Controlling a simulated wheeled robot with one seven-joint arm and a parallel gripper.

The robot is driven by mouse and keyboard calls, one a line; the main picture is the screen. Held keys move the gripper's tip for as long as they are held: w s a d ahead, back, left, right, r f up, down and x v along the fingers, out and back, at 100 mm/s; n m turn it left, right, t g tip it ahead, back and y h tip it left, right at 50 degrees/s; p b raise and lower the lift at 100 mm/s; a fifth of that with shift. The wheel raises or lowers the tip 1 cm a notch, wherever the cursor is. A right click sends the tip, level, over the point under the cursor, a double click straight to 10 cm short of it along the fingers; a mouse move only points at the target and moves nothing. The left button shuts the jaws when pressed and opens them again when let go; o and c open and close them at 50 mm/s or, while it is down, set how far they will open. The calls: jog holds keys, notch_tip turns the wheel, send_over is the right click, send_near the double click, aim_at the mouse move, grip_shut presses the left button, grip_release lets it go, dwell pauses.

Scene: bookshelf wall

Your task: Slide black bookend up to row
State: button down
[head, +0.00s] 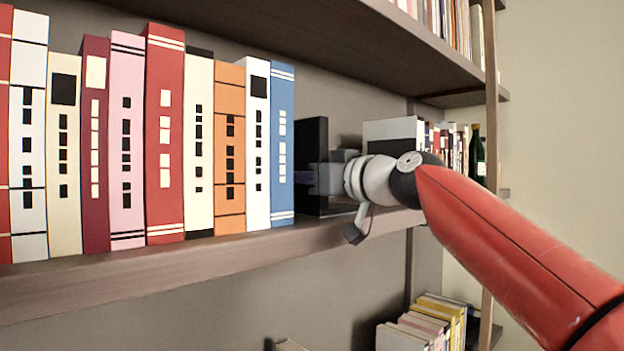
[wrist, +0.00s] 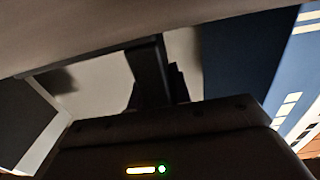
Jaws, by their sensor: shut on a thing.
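The black bookend (head: 311,138) stands upright on the shelf, just right of the blue book (head: 282,140) that ends the row.
The row of upright books (head: 165,130) fills the shelf (head: 190,265) to the left. Right of my gripper are a white-and-black block (head: 393,132), smaller books and dark bottles (head: 476,150). An upper shelf (head: 330,35) hangs overhead. More books (head: 430,320) lie below.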

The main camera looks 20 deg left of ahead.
jog(key=shift+s, duration=0.1)
jog(key=c, duration=1.2)
grip_release()
jog(key=shift+s+d+f+b, duration=0.1)
jog(key=shift+d+b, duration=0.3)
jog(key=shift+d, duration=0.05)
jog(key=b+v, duration=0.4)
jog(key=v, duration=0.2)
jog(key=shift+s, duration=0.1)
jog(key=shift+s+d, duration=0.2)
jog(key=shift+d, duration=0.1)
